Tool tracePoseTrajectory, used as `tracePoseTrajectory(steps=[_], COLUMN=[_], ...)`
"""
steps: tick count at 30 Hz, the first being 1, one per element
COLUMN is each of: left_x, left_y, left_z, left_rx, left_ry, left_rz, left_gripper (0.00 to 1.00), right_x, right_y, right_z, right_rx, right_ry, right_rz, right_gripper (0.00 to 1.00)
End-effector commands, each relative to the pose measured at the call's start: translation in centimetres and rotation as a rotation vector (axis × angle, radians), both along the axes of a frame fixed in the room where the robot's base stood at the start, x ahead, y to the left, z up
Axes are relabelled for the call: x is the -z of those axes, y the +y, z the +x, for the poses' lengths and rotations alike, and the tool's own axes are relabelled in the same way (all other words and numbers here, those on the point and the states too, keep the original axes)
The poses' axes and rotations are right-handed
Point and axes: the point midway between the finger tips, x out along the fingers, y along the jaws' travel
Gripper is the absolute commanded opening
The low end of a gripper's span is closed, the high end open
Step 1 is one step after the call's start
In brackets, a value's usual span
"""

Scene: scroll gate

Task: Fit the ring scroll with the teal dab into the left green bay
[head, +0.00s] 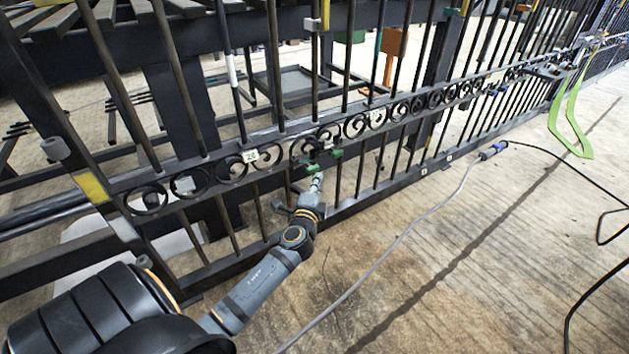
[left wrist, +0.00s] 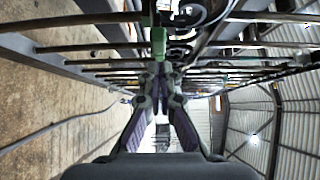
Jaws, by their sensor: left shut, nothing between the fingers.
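The black gate (head: 210,170) carries a band of scrolls and rings between its rails. Green pieces (head: 336,153) sit at the band near its middle, and a green block (left wrist: 158,41) shows ahead of the fingers in the left wrist view. I cannot tell which bay each green piece marks. A dark scroll piece (head: 305,148) shows in the band there. I cannot make out for sure which ring scroll bears the teal dab. My left gripper (head: 317,180) is just below the green pieces, its fingers shut and empty; it also shows in the left wrist view (left wrist: 163,70).
Upright bars and rails stand close around my left gripper. A grey cable (head: 400,238) with a blue connector crosses the floor. A light green strap (head: 570,125) hangs at the far right. A grey tray (head: 290,85) is behind the gate. The floor before the gate is mostly open.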

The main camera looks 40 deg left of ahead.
Motion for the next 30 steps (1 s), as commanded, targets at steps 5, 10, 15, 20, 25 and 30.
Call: tracePoseTrajectory(steps=[5,10,15,20,25,30], left_x=[0.0,0.0,0.0,0.0,0.0,-0.1], left_y=[1.3,1.5,1.5,3.2,4.6,4.7], left_z=[0.5,0.6,0.6,1.4,1.9,1.9], left_rx=[0.0,0.0,0.0,0.001,-0.001,-0.004], left_ry=[-0.001,-0.001,-0.001,-0.001,-0.001,-0.001], left_rz=[0.0,-0.002,-0.002,0.004,0.0,0.002], left_gripper=[0.0,0.0,0.0,0.0,0.0,0.0], right_x=[0.5,0.5,0.5,0.6,0.7,0.7], right_y=[0.1,0.1,0.1,0.1,0.1,0.1], right_z=[0.0,0.1,0.0,0.0,0.0,0.0], right_rx=[0.001,0.002,0.002,0.002,0.003,0.003], right_ry=[0.002,0.002,0.002,0.002,0.002,0.002], right_rz=[-0.003,-0.003,-0.003,-0.004,-0.004,-0.004], right_gripper=[0.0,0.0,0.0,0.0,0.0,0.0])
